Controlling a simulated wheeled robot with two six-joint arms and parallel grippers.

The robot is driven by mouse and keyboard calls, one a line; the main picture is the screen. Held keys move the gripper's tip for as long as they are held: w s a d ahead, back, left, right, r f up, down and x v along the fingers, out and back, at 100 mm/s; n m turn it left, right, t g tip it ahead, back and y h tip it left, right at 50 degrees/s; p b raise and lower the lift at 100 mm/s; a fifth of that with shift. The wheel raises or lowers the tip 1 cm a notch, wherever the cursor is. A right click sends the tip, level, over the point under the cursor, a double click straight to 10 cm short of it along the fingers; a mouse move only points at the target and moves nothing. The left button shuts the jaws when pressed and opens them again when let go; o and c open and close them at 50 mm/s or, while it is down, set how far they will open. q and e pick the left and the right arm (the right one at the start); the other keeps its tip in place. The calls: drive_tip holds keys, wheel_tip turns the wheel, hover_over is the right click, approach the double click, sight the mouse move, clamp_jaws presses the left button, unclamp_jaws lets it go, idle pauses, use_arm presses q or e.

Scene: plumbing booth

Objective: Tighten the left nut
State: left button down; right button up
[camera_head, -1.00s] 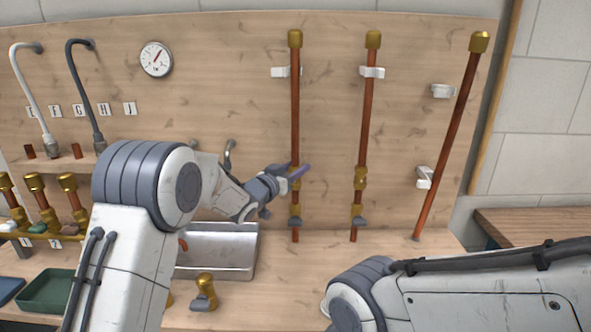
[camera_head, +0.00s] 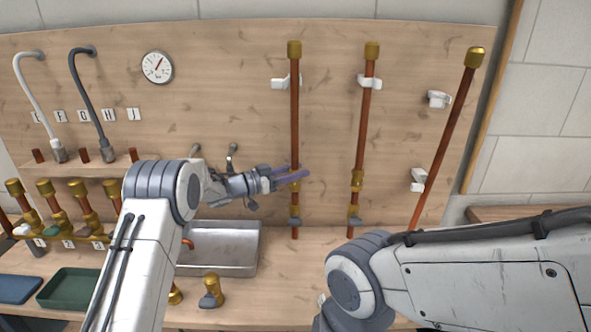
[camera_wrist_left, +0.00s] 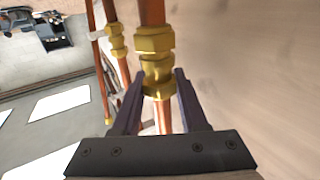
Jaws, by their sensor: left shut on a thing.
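The left copper pipe (camera_head: 295,120) stands upright against the wooden panel, with a brass nut fitting (camera_head: 295,187) low on it. My left gripper (camera_head: 292,177) reaches in from the left at the height of this fitting, its purple fingers across the pipe. In the left wrist view the fingers (camera_wrist_left: 159,100) sit on either side of the lower part of the brass fitting (camera_wrist_left: 157,75), shut on it. A wider hex part (camera_wrist_left: 153,40) shows just beyond. The fingers partly cover the fitting in the head view. My right gripper is out of view.
A middle pipe (camera_head: 364,130) with similar brass fittings stands to the right, and a tilted pipe (camera_head: 445,140) leans farther right. A metal sink (camera_head: 220,262) and a loose brass valve (camera_head: 211,290) are below. My right forearm crosses the lower right.

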use_arm(q)
drive_tip(key=shift+r, duration=0.2)
drive_tip(key=shift+c, duration=2.2)
unclamp_jaws()
drive_tip(key=shift+f, duration=0.1)
drive_tip(key=shift+a, duration=0.15)
drive_tip(key=b+v, duration=0.1)
drive_tip(key=v, duration=0.9)
drive_tip(key=shift+b, duration=0.4)
